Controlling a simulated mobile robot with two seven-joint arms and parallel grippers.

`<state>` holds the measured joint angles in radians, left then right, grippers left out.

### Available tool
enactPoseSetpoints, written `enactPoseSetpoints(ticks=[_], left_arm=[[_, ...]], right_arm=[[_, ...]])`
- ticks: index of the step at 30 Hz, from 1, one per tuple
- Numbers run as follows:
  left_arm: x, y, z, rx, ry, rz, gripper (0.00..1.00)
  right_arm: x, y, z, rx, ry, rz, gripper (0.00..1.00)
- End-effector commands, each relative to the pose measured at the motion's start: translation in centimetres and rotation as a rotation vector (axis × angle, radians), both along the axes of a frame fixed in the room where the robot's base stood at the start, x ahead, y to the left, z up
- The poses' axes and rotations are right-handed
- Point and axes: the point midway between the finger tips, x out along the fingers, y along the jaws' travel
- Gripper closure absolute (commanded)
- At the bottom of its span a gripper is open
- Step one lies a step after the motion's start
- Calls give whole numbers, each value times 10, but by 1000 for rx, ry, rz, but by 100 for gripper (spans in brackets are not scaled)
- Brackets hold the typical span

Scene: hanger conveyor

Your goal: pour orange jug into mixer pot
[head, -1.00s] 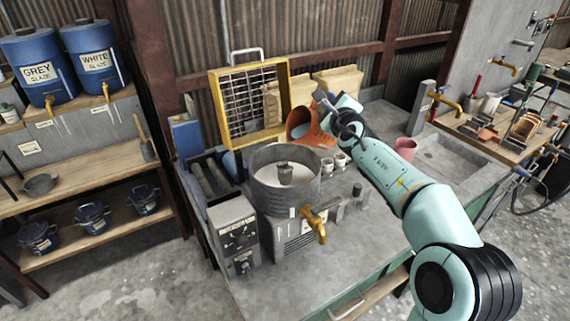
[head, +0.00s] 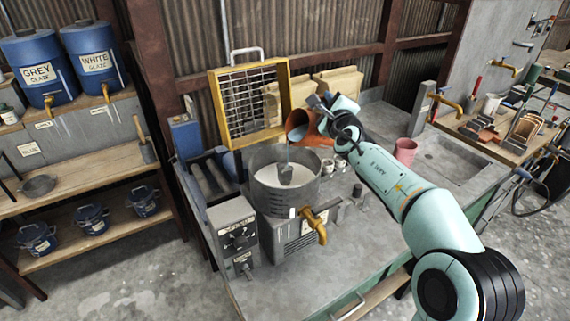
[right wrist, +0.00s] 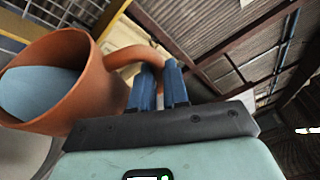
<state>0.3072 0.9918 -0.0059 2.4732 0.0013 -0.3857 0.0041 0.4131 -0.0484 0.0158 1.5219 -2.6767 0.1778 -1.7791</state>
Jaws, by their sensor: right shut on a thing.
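The orange jug (head: 308,128) is tilted with its mouth toward the left, above the right rear rim of the mixer pot. The mixer pot (head: 301,195) is a round grey metal vessel with pale liquid and a dark stirrer inside. My right gripper (head: 325,104) is shut on the jug's handle. In the right wrist view the jug (right wrist: 92,78) holds blue-grey liquid, and the blue fingers of the gripper (right wrist: 158,85) are at its handle (right wrist: 135,54). My left gripper is not in view.
A yellow-framed grille (head: 248,104) stands open behind the pot. Small white cups (head: 328,167) sit right of it, under the jug. A pink pot (head: 405,151) stands by the sink (head: 450,160). A brass tap (head: 316,224) sticks out at the front. The front right counter is clear.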

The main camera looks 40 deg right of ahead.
Motion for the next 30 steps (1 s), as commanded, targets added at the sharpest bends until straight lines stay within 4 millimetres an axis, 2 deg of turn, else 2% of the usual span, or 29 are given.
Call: enactPoseSetpoints(ticks=[30], left_arm=[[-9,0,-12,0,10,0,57]], right_arm=[[1,10,1,-106,5,-1,100]])
